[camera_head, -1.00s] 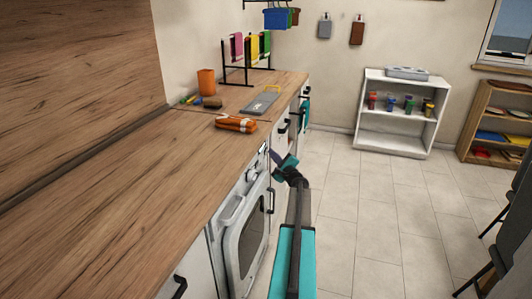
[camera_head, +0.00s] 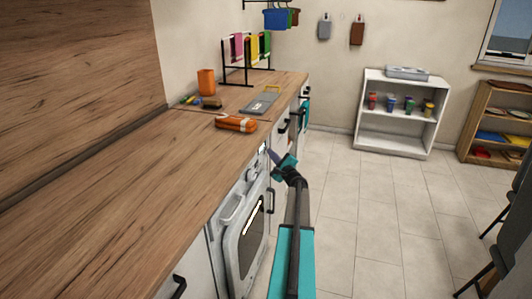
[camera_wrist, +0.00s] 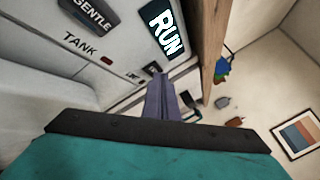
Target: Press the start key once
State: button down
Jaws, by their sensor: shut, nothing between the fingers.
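The white front-loading appliance (camera_head: 231,240) stands under the worktop, its round-cornered door window showing a bright streak. In the wrist view its panel (camera_wrist: 122,42) has a lit display (camera_wrist: 162,28) reading RUN, a dark tile (camera_wrist: 88,14) reading GENTLE, and a TANK label with a small red mark. No key marked start can be read; a small label beside the fingertips is partly cut off. My gripper (camera_wrist: 158,82) is shut and empty, its tips at the panel just below the display. Whether they touch it I cannot tell. In the head view my gripper (camera_head: 269,154) is at the appliance's upper far corner.
The wooden worktop (camera_head: 110,190) overhangs close to my gripper. An orange pouch (camera_head: 236,124) lies near its edge, with a grey board (camera_head: 261,103) and an orange cup (camera_head: 206,81) farther back. Open tiled floor (camera_head: 370,220) lies to the right.

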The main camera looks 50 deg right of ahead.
dwell(0.6)
jog(key=shift+s+d+b, duration=0.2)
jog(key=shift+s+b, duration=0.2)
jog(key=shift+s, duration=0.3)
jog(key=shift+s, duration=0.1)
jog(key=shift+s+d+b, duration=0.15)
jog(key=shift+s+d, duration=0.1)
jog(key=shift+s, duration=0.5)
jog(key=shift+s+d+b, duration=0.2)
jog(key=shift+s+d, duration=0.05)
jog(key=shift+s, duration=0.55)
jog(key=shift+s+d+b, duration=0.15)
jog(key=shift+s+d, duration=0.1)
jog(key=shift+s, duration=0.5)
